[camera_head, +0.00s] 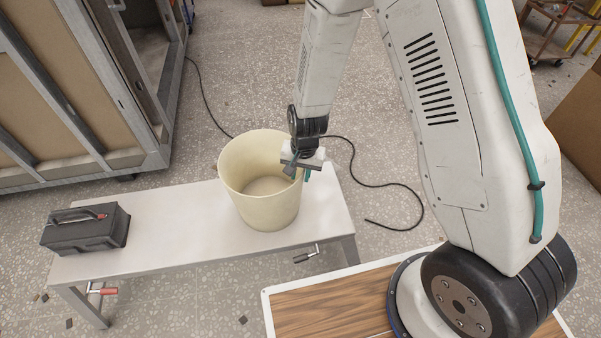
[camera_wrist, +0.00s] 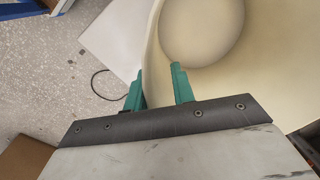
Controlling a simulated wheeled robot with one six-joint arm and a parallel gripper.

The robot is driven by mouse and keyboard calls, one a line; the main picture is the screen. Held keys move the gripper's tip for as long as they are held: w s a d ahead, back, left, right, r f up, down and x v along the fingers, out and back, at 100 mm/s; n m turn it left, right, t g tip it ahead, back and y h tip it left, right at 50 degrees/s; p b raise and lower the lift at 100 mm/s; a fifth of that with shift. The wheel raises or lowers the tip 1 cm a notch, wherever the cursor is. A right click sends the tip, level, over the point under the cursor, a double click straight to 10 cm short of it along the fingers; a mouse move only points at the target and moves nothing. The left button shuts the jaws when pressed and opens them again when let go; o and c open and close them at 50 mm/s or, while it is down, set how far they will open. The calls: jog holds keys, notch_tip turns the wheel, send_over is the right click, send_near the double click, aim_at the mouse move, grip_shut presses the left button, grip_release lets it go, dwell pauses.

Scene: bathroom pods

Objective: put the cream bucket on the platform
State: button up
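The cream bucket (camera_head: 262,205) stands upright on the white-topped bench (camera_head: 185,225), near its right end; this bench looks like the platform. My gripper (camera_head: 299,172) is at the bucket's right rim, pointing down. One finger is inside the bucket and one is outside, with the wall between them. In the wrist view, the teal fingers of my gripper (camera_wrist: 158,88) are spread apart astride the rim of the bucket (camera_wrist: 255,75). A gap shows between the fingers, and they do not look clamped on the wall.
A black toolbox (camera_head: 86,228) sits on the bench's left end. A framed pod wall (camera_head: 75,100) stands behind to the left. A black cable (camera_head: 385,184) lies on the floor behind the bench. A wood-topped board (camera_head: 335,305) is at the front right.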

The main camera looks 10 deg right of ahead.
jog(key=s+d+r+n, duration=0.1)
jog(key=s+d+r, duration=0.2)
jog(key=r, duration=0.7)
jog(key=s+d+r+n, duration=0.1)
jog(key=s+d+r, duration=0.15)
jog(key=r, duration=0.75)
jog(key=s+d+r+n, duration=0.1)
jog(key=s+d+r, duration=0.2)
jog(key=r, duration=0.6)
jog(key=s+d+r+n, duration=0.1)
jog(key=s+r, duration=0.3)
jog(key=s, duration=0.4)
jog(key=s+d+r+n, duration=0.1)
jog(key=s+d+r, duration=0.3)
jog(key=s, duration=0.3)
jog(key=shift+s+d+r+t+h, duration=0.2)
jog(key=shift+s+r+t+h, duration=0.2)
jog(key=shift+r, duration=0.1)
